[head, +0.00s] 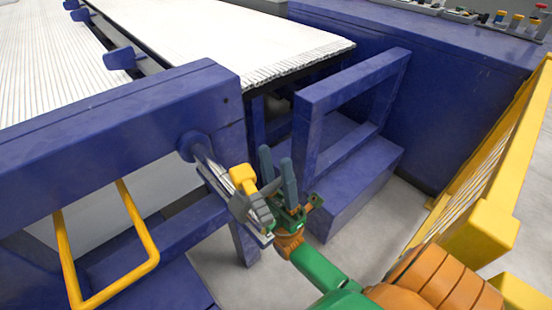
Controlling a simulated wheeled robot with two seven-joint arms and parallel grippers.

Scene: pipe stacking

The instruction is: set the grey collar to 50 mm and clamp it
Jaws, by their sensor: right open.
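The grey collar (258,211) sits around or against a shiny metal rod (210,162) that sticks out from the blue machine frame, near the rod's outer end. A yellow handle (243,178) stands up at the collar; I cannot tell whether it is clamped. A flat silver strip (236,208) runs beside the rod; no scale marks are readable, so the collar's setting cannot be told. My right gripper (278,168) is open, its dark fingers pointing up just right of the collar and handle. Contact with them cannot be told. My left gripper is out of view.
The blue frame beam (120,120) fills the left, with a yellow bar handle (150,248) below it. A blue step with an upright frame (350,180) stands behind my right gripper. A yellow railing (490,150) stands at right. Grey floor (375,235) shows between.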

